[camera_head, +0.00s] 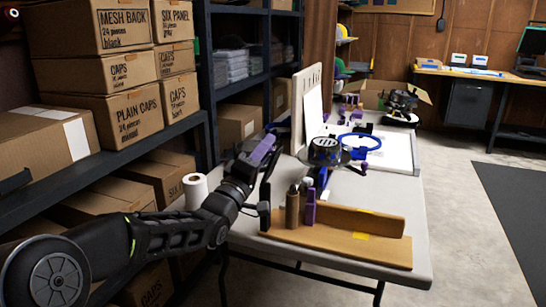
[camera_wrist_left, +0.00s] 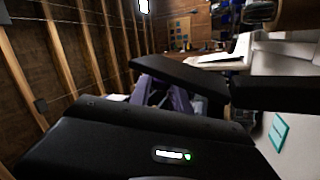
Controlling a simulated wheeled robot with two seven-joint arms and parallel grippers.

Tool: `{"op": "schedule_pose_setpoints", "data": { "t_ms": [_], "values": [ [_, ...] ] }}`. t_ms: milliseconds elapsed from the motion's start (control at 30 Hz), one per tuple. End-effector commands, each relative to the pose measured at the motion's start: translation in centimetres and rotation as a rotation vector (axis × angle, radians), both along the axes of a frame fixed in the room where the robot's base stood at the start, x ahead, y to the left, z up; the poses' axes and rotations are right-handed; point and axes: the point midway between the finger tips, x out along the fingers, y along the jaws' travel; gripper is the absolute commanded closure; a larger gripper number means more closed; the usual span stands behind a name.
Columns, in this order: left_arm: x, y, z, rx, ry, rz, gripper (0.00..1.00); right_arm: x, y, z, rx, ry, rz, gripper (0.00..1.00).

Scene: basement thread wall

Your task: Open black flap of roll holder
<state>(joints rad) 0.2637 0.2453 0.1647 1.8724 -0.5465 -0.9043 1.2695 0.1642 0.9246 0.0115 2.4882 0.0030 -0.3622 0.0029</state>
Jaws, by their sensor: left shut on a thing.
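My left gripper (camera_head: 264,158) is over the left edge of the white table, at the end of my dark arm. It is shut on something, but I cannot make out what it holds. In the left wrist view, dark flat pieces (camera_wrist_left: 185,77) and purple parts (camera_wrist_left: 180,104) show near the jaws. A white roll (camera_head: 195,190) is just left of my wrist in the head view. I cannot clearly pick out the roll holder or its black flap; they may be hidden by the gripper. My right gripper is not in view.
The white table (camera_head: 415,250) carries a brown board (camera_head: 330,237), small bottles (camera_head: 292,207), a dark cap (camera_head: 323,150) and a blue ring (camera_head: 360,141). A shelf (camera_head: 150,150) with cartons stands close on the left.

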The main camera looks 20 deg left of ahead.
Motion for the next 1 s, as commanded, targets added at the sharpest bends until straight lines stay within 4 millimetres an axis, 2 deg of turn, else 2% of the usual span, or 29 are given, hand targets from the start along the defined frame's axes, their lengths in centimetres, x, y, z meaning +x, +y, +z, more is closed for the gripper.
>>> {"op": "schedule_pose_setpoints", "data": {
  "t_ms": [100,400,900,933,1000],
  "values": [
    [0.0,0.7,-0.5,-0.085,0.006,0.002,1.0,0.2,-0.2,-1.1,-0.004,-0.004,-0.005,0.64],
    [0.1,1.6,-0.5,-0.217,0.016,0.0,1.0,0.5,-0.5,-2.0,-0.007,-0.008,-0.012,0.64],
    [0.1,1.8,-0.5,-0.24,0.018,0.001,1.0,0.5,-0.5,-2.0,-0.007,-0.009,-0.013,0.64],
    [0.1,1.8,-0.5,-0.24,0.018,0.001,0.75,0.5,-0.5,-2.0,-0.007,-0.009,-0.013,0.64],
    [0.1,1.8,-0.5,-0.239,0.017,0.001,0.69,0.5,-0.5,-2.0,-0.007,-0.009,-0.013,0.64]
  ]
}}
